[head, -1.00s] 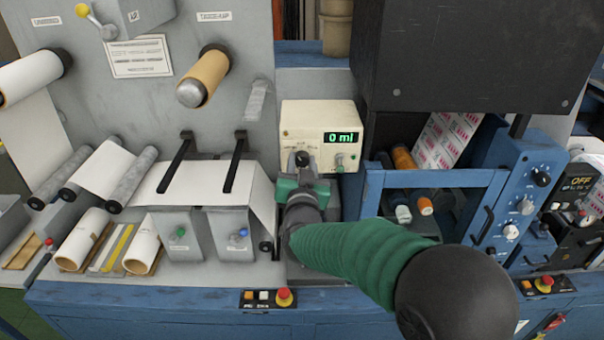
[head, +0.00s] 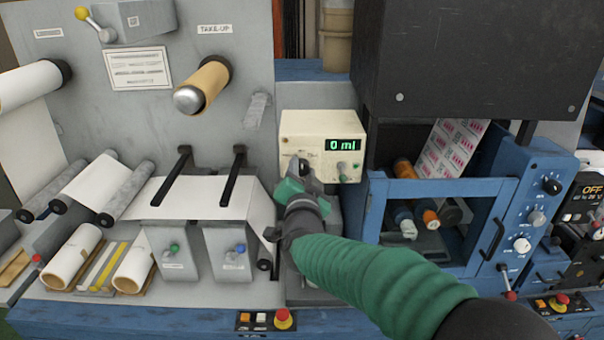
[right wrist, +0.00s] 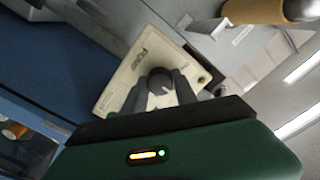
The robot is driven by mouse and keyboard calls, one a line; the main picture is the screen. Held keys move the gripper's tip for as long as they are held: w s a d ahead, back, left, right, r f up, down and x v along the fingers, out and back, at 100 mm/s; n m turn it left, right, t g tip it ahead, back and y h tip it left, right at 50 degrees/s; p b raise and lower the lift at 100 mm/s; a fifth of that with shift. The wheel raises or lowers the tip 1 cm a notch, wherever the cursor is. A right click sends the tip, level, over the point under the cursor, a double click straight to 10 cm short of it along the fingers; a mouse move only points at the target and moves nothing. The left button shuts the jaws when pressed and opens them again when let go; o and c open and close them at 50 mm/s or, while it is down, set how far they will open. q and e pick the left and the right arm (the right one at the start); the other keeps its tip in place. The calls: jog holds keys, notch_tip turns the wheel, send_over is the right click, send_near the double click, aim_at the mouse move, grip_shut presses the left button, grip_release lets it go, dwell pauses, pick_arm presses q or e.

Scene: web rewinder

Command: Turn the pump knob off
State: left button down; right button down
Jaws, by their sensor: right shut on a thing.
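The pump (head: 313,124) is a cream box with a green "0 ml" display, standing on the machine's bench. It also shows in the right wrist view (right wrist: 125,95), tilted, with a "PUMP" label. Its dark round knob (right wrist: 160,80) is on the front face. My right gripper (head: 300,168) is at the left part of that face. In the right wrist view its two fingers (right wrist: 163,92) are on either side of the knob, shut on it. In the head view the gripper partly hides the knob. My left gripper is not in view.
A blue frame with spools (head: 447,175) stands close on the right. A red stop button (head: 283,318) is on the front edge.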

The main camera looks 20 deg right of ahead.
jog(key=shift+f, duration=0.35)
jog(key=c, duration=1.3)
grip_release()
jog(key=o, duration=0.3)
jog(key=shift+w+r, duration=0.1)
jog(key=shift+w, duration=0.05)
jog(key=shift+r, duration=0.1)
jog(key=shift+s+a, duration=0.15)
jog(key=shift+s, duration=0.3)
jog(key=b+v, duration=0.2)
jog(key=v, duration=1.4)
jog(key=shift+w, duration=0.1)
